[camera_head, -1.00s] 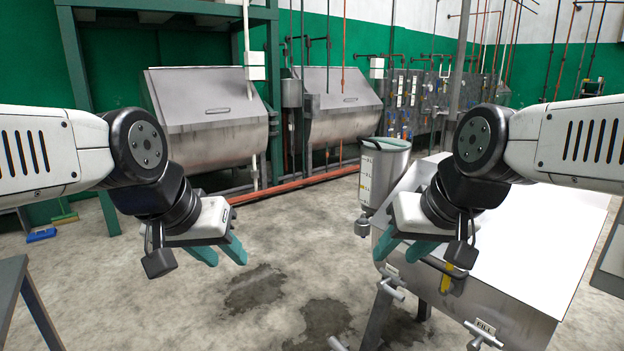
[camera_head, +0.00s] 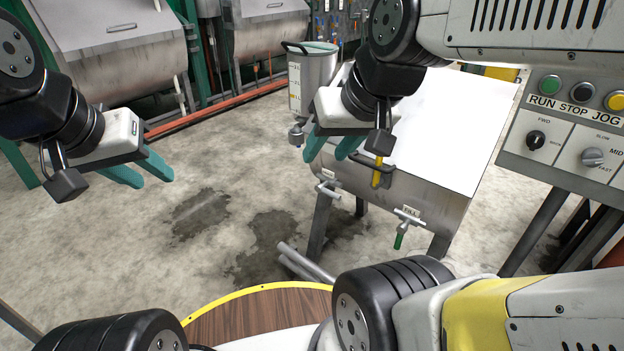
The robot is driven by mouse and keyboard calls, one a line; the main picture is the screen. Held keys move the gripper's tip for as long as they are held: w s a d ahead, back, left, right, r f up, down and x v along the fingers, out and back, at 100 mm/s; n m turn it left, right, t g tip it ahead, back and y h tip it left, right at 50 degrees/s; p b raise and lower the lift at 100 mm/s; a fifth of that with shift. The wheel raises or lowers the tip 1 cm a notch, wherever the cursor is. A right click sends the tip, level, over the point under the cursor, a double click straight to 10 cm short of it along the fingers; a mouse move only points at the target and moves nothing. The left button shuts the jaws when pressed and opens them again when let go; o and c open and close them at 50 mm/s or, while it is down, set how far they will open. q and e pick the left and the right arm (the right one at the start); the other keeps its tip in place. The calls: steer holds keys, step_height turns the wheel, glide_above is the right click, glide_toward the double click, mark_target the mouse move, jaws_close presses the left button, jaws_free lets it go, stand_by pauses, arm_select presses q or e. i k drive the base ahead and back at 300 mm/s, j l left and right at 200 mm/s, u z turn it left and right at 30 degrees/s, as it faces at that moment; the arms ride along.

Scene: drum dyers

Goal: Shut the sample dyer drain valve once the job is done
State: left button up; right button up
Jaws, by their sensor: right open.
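The sample dyer (camera_head: 405,200) is a steel trough on legs with a white top, right of centre. A small valve with a metal handle (camera_head: 328,188) sits at the left of its front, its label too small to read. A second valve (camera_head: 408,217), marked FILL, has a green lower end and sits further right. I cannot tell from the labels which one is the drain. My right gripper (camera_head: 331,147) is open and empty, in front of the dyer's upper left end, above the left valve. My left gripper (camera_head: 143,172) is open and empty over the floor at left.
A steel measuring vessel (camera_head: 312,80) stands behind the dyer's left end. A control panel (camera_head: 568,125) with RUN, STOP and JOG buttons is at right. Metal pipes (camera_head: 303,263) lie low before the dyer. Wet patches (camera_head: 270,240) mark the open floor. Large drum machines (camera_head: 115,50) stand behind.

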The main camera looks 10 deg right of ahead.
mark_target(318, 188)
steer(key=z, duration=2.05)
steer(key=i+u, duration=0.1)
steer(key=u, duration=0.35)
steer(key=i+u, duration=0.15)
steer(key=u, duration=0.3)
steer(key=i+l+u, duration=0.1)
steer(key=u, duration=0.4)
steer(key=i+u, duration=0.1)
